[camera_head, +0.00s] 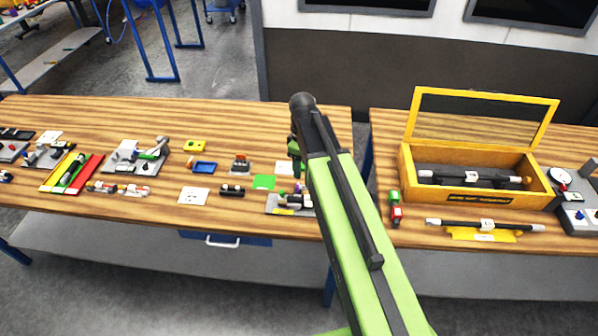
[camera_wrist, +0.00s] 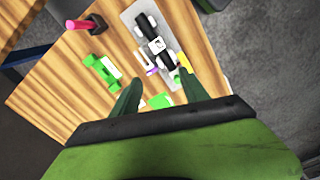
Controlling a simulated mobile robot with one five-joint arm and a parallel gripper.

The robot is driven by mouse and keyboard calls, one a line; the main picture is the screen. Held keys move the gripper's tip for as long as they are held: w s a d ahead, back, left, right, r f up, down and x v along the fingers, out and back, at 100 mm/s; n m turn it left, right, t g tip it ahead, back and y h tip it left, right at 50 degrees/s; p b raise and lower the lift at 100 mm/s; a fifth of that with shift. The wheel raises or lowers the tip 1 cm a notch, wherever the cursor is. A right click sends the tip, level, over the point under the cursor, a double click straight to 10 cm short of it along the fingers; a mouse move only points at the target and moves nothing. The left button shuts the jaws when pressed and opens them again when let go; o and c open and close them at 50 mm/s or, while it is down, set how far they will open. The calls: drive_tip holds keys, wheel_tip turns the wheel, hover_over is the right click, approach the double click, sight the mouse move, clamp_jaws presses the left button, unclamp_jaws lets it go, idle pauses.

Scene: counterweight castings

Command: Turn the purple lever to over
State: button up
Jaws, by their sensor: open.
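A small purple part (camera_wrist: 150,71), which looks like the purple lever, shows in the wrist view beside a black and white fixture (camera_wrist: 158,44) on a grey plate (camera_wrist: 134,16). It is too small to tell which way it points. My gripper (camera_wrist: 160,77) is open, its two dark green fingers spread above the bench and pointing towards the near end of the plate. Nothing is seen between the fingers in their grip. In the head view the grey plate (camera_head: 273,209) is partly hidden behind my arm, and the purple part cannot be made out clearly.
The wooden bench (camera_head: 110,205) carries several small fixtures to the left. A green block (camera_wrist: 100,72) and a red cylinder (camera_wrist: 82,25) lie near the plate. A gap divides this bench from the right one, where a yellow box (camera_head: 407,170) stands open.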

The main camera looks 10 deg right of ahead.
drive_tip(key=w+r+n+p, duration=0.2)
drive_tip(key=w+r+n, duration=0.1)
drive_tip(key=w+n, duration=0.1)
drive_tip(key=b, duration=1.8)
approach(300, 190)
drive_tip(key=f, duration=0.6)
drive_tip(key=shift+a+f, duration=0.1)
drive_tip(key=shift+a, duration=0.1)
drive_tip(key=shift+s, duration=0.1)
clamp_jaws()
drive_tip(key=shift+d, duration=0.15)
